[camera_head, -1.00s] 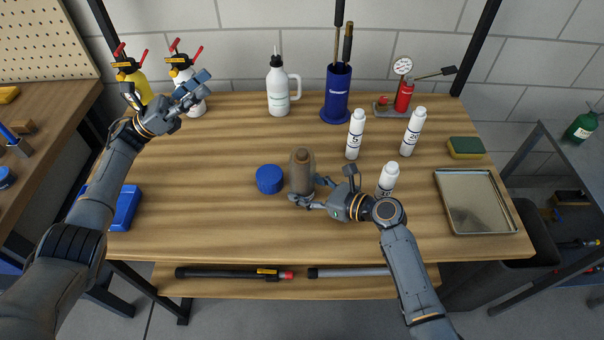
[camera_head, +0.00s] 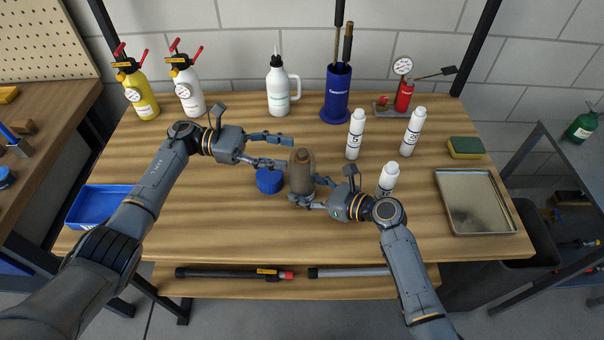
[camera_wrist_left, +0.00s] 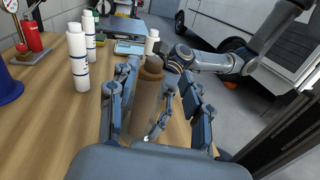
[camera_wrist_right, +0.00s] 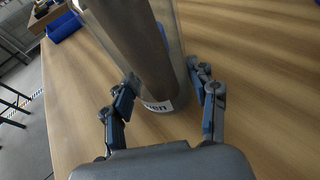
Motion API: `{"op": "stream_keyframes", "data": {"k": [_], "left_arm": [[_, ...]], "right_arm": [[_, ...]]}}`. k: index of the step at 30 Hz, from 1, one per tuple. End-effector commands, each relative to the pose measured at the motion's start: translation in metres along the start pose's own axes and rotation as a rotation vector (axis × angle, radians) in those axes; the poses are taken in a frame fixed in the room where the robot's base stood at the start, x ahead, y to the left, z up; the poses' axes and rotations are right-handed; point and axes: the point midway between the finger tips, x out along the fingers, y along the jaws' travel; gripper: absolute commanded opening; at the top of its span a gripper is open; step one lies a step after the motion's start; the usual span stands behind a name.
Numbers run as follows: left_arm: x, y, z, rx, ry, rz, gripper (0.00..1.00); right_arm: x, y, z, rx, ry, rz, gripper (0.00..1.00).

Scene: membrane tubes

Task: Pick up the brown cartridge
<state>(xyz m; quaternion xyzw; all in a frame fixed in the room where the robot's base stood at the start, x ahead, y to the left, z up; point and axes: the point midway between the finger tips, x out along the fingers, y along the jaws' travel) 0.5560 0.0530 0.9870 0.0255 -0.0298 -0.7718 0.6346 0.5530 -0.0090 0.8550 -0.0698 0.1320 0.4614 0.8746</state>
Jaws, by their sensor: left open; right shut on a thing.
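The brown cartridge (camera_head: 302,158) stands upright inside a clear tube-shaped housing (camera_head: 302,188) on the table. In the right wrist view the brown cylinder (camera_wrist_right: 134,38) shows through the clear wall, above a partly hidden white label. My right gripper (camera_head: 308,197) is shut on the lower part of the housing. My left gripper (camera_head: 286,153) is open, just left of the cartridge's upper part. In the left wrist view the cartridge (camera_wrist_left: 148,95) stands between and beyond the spread fingers. I cannot tell whether they touch it.
A blue cap (camera_head: 269,181) sits on the table left of the housing, under my left gripper. White bottles (camera_head: 356,135) stand to the right, with a metal tray (camera_head: 477,228) beyond. A blue tray (camera_head: 95,206) is at the left. The front middle of the table is clear.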

Motion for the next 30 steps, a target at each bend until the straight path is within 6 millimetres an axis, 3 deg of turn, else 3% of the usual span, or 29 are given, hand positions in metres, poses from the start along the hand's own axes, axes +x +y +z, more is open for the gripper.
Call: {"op": "stream_keyframes", "data": {"k": [11, 18, 26, 30], "left_arm": [[0.047, 0.007, -0.003, 0.0, -0.003, -0.001, 0.49], [0.051, 0.007, -0.003, 0.0, -0.001, 0.0, 0.49], [0.05, 0.007, -0.003, 0.0, -0.001, 0.0, 0.0], [0.05, 0.007, -0.003, 0.0, -0.001, 0.0, 0.0]], "right_arm": [[0.0, 0.0, -0.001, 0.0, 0.003, -0.001, 0.4], [0.0, 0.0, -0.002, 0.0, 0.003, -0.001, 0.4], [0.0, 0.0, -0.001, 0.0, 0.003, 0.0, 0.4], [0.0, 0.0, -0.001, 0.0, 0.002, 0.0, 0.4]]}}
